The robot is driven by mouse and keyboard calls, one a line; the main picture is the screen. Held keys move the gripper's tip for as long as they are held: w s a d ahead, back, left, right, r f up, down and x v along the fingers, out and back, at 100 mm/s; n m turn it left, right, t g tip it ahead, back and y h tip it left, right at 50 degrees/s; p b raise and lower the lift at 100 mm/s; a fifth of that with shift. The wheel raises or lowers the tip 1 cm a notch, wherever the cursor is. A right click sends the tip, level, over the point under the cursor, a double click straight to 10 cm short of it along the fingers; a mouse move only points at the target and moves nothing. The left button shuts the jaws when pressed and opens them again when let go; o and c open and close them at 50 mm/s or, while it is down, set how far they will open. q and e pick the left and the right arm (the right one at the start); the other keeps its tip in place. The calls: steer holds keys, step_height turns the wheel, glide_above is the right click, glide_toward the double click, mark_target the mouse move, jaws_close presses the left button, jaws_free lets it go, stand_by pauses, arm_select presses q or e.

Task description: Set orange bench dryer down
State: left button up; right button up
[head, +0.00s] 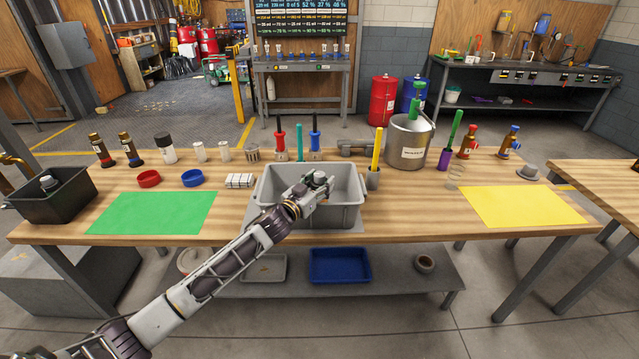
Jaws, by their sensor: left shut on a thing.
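My left gripper (322,184) is over the grey tub (350,210) at the middle of the bench, with its arm coming in from the lower left. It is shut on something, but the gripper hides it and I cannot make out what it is. I see no clearly orange dryer in this view. A grey tool-like thing (356,147) lies behind the tub; I cannot tell what it is. My right gripper is not in view.
A green mat (153,212) lies left and a yellow mat (522,205) right; both are clear. A black bin (50,204) stands far left.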

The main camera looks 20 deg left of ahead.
arm_select(q)
steer(key=shift+f, duration=0.1)
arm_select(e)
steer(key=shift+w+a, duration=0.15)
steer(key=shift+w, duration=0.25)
arm_select(q)
steer(key=o, duration=1.6)
steer(key=shift+c, duration=0.2)
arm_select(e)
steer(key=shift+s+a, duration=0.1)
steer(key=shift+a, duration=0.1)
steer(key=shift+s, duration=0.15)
